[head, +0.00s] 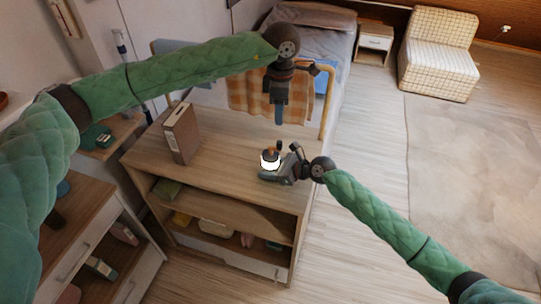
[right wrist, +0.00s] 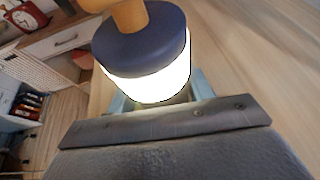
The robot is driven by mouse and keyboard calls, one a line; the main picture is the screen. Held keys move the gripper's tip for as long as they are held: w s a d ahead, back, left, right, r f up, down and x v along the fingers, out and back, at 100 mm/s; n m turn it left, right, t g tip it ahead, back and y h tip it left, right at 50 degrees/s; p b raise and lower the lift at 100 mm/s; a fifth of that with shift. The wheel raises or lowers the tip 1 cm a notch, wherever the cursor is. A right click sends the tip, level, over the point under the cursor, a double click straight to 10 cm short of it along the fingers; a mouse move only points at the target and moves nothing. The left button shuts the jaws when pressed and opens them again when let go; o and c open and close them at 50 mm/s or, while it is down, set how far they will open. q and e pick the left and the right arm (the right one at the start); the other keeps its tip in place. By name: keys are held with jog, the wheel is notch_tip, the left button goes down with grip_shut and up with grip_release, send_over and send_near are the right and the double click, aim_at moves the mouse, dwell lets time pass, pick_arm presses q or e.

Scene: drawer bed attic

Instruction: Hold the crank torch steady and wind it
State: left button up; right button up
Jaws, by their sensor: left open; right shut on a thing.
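The crank torch (head: 270,159) stands on the wooden cabinet top. It has a bright white glowing body, a dark blue cap and an orange-brown crank on top. It also shows in the right wrist view (right wrist: 146,70), upright between the jaws, with the crank cut off by the upper frame edge. My right gripper (head: 272,174) is shut on the torch body from the right. My left gripper (head: 279,121) hangs above and slightly right of the torch, pointing down, open and apart from it. Its fingertips are small in the head view.
A tall brown box (head: 181,134) stands on the cabinet top (head: 222,180) left of the torch. A wooden rail with an orange checked cloth (head: 250,98) stands behind the cabinet, by the bed (head: 310,42). Open shelves below hold several items.

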jog(key=o, duration=1.1)
jog(key=shift+o, duration=0.2)
jog(key=shift+d, duration=0.1)
jog(key=v, duration=1.1)
jog(key=shift+s+d+r, duration=0.2)
jog(key=shift+d, duration=0.05)
jog(key=shift+d, duration=0.1)
